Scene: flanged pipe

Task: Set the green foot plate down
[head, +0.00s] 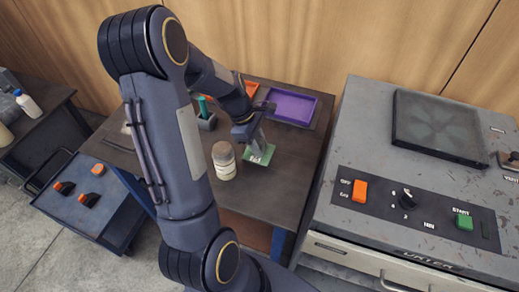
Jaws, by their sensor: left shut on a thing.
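The green foot plate (261,155) is in the head view, at the middle of the dark table (290,165). It lies nearly flat, at or just above the table top; I cannot tell whether it touches. My left gripper (257,143) is directly over it, pointing down and shut on it. The fingers and my arm hide part of the plate and the exact grip. My right gripper is not in view.
A cream jar (224,160) stands just left of the plate. A grey holder with a green-handled tool (204,108) is back left. A grey machine (400,190) stands right. Free table lies right and front.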

